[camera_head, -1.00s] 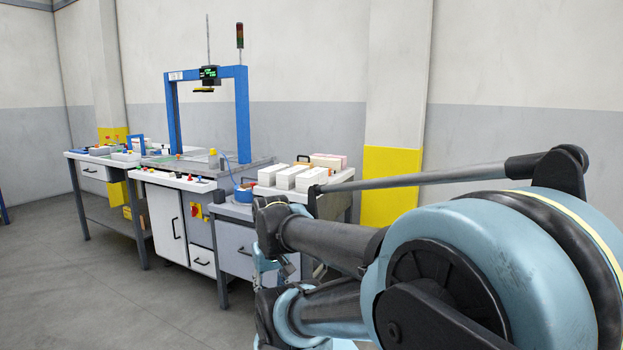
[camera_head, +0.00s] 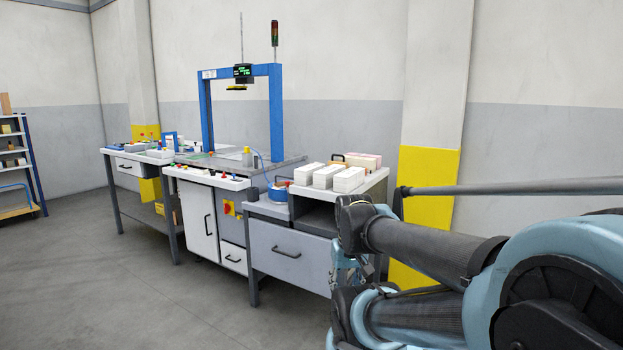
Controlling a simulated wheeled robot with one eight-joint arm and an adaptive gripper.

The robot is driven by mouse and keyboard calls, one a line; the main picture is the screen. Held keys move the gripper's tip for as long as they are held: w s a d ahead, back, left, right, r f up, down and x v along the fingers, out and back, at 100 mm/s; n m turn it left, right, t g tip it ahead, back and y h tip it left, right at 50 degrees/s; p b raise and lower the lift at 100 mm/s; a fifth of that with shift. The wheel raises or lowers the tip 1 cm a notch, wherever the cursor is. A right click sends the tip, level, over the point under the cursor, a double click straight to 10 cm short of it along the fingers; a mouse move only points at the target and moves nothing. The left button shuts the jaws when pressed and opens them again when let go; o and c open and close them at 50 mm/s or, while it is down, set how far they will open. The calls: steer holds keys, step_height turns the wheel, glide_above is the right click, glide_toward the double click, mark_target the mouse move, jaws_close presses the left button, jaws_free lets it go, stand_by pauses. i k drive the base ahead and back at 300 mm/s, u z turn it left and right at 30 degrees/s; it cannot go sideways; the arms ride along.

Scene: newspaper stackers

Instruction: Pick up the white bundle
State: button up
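Several white bundles stand side by side on top of the grey bench at the right end of the row. One white bundle (camera_head: 348,180) is the rightmost at the front, and another white bundle (camera_head: 308,174) is the leftmost. A pinkish-cream bundle (camera_head: 362,160) lies behind them. I cannot tell which white bundle the task means. My arm crosses the lower right of the view, in front of the bench's right side. My gripper cannot be made out; its end of the arm is hidden or too unclear to read.
The grey bench (camera_head: 290,257) joins a strapping machine with a blue arch (camera_head: 276,110) and a work table (camera_head: 125,155) at left. A yellow-painted pillar (camera_head: 428,180) stands behind my arm. A shelf rack (camera_head: 40,165) is at far left. The grey floor (camera_head: 110,300) in front is clear.

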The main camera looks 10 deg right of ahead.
mark_target(302, 177)
steer(key=u, duration=0.25)
steer(key=i, duration=1.05)
steer(key=z, duration=0.35)
